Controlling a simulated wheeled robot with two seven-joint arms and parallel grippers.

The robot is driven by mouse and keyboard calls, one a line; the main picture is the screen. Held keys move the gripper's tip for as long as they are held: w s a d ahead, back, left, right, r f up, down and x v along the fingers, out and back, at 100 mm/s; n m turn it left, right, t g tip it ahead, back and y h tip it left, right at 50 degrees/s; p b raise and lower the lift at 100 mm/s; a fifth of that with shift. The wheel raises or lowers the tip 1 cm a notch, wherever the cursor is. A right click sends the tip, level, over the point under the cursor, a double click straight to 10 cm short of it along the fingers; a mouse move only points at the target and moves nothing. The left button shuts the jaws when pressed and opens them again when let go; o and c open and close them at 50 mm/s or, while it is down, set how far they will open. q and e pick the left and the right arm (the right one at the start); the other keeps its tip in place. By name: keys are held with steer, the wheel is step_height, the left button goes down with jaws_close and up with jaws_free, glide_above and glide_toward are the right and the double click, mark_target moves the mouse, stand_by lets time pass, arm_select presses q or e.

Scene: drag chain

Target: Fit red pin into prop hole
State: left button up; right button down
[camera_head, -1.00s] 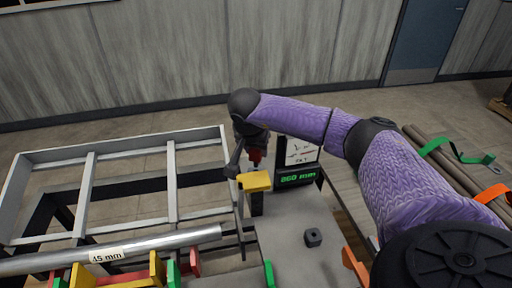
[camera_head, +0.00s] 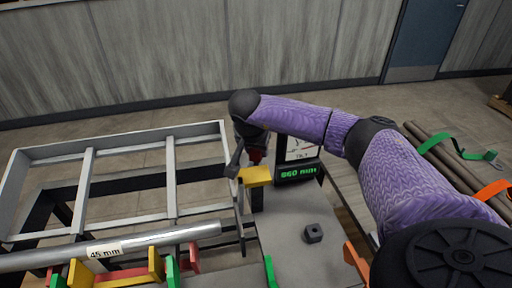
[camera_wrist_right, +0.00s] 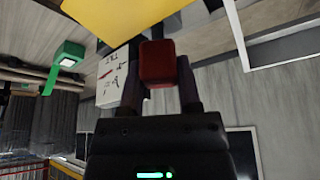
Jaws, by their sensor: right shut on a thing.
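My right gripper (camera_head: 252,155) is over the far end of the bench, just above the yellow prop head (camera_head: 256,175) on its dark post. It is shut on the red pin (camera_head: 255,157), which shows as a small red patch in the head view. In the right wrist view the red pin (camera_wrist_right: 157,63) is a red block between the two dark fingers, and the yellow prop (camera_wrist_right: 118,14) fills the top. The pin lies close to the prop; whether they touch is unclear. The prop's hole is hidden. My left gripper is not seen.
A display reading 860 mm (camera_head: 298,174) stands right of the prop. A small dark nut-like block (camera_head: 314,233) lies on the grey bench plate (camera_head: 285,222). A pipe marked 45 mm (camera_head: 150,241) and a metal frame (camera_head: 170,178) are at left.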

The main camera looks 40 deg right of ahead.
steer(key=shift+f+b, duration=0.7)
steer(key=shift+f, duration=0.5)
steer(key=shift+c, duration=1.1)
jaws_free()
steer(key=p+v, duration=0.2)
steer(key=v, duration=0.8)
steer(key=shift+d, duration=0.1)
